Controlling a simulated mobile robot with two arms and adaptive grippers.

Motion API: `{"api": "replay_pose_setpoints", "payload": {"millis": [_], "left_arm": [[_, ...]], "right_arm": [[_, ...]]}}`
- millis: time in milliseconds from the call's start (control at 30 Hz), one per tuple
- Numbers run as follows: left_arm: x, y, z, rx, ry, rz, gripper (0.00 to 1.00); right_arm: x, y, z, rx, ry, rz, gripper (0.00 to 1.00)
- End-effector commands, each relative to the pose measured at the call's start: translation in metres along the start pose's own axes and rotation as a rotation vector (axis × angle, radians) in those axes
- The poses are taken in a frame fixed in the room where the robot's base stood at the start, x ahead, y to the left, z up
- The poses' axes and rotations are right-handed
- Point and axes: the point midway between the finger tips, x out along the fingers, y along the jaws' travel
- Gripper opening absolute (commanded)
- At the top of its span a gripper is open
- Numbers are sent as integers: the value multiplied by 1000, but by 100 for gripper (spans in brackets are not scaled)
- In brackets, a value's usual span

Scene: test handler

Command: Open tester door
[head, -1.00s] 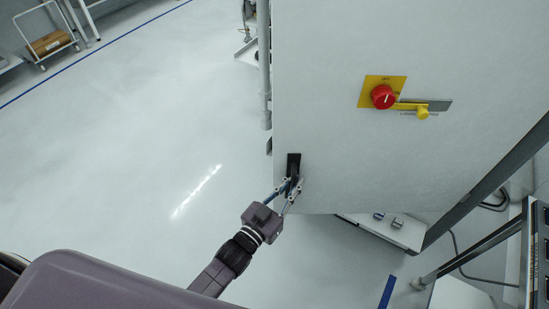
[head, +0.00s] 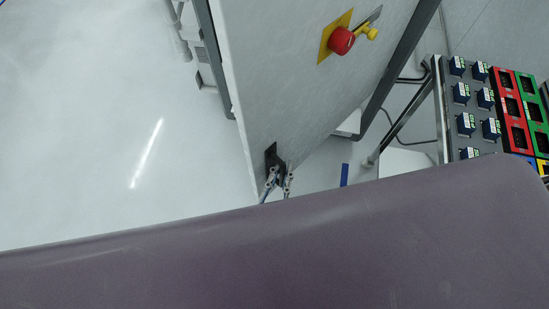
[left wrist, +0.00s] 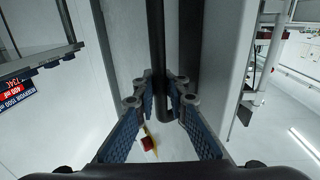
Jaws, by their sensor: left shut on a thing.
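The tester door (head: 300,90) is a large pale grey panel that fills the upper middle of the head view. It stands at an angle, with a dark edge along its left side. A black handle (head: 271,155) sits near its lower corner. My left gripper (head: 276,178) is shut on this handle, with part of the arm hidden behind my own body. In the left wrist view, the dark handle bar (left wrist: 157,45) runs down between the blue-padded fingers of the gripper (left wrist: 162,98). My right gripper is in neither view.
A red knob (head: 341,40) on a yellow plate and a yellow latch (head: 370,33) are on the door. A rack of dark, red and green bins (head: 480,100) stands at the right. The floor (head: 90,110) at the left is clear.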

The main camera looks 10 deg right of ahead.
Motion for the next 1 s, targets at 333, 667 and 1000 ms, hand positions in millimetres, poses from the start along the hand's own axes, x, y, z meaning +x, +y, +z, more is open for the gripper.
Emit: {"api": "replay_pose_setpoints", "payload": {"millis": [333, 667, 1000], "left_arm": [[-5, 0, 6, 1, -13, -1, 0], [-3, 1, 4, 0, -7, 0, 26], [-24, 2, 4, -1, -9, 1, 26]], "right_arm": [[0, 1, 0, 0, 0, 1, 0], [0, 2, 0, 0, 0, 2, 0], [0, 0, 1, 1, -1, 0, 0]]}}
